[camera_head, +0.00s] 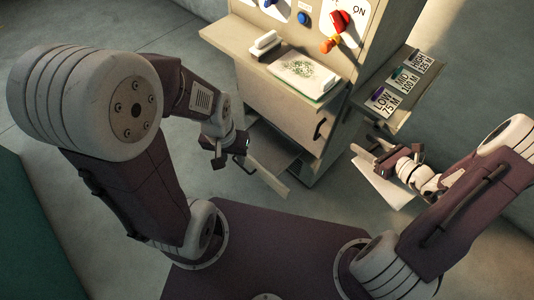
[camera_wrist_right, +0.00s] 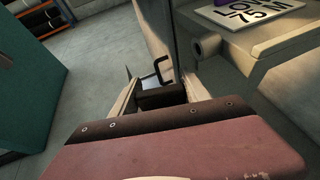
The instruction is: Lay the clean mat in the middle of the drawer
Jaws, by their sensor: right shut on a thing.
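The clean mat looks like a pale flat sheet (camera_head: 386,188) at the right of the head view, beside the cabinet. My right gripper (camera_head: 374,158) is above it and shut on it; the wrist view shows a dark block (camera_wrist_right: 160,96) between the fingers. The drawer (camera_head: 262,176) is pulled out low on the cabinet front; its pale front panel shows, but much of its inside is in shadow. My left gripper (camera_head: 229,153) is at the drawer's left front end; whether its fingers are closed on anything is unclear.
A white slab with green specks (camera_head: 303,72) and a white block (camera_head: 265,42) are on the cabinet's ledge. A side shelf (camera_head: 398,112) with LOW, MID and HIGH labels juts out above my right gripper. A black handle (camera_wrist_right: 164,70) sticks out from the cabinet front.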

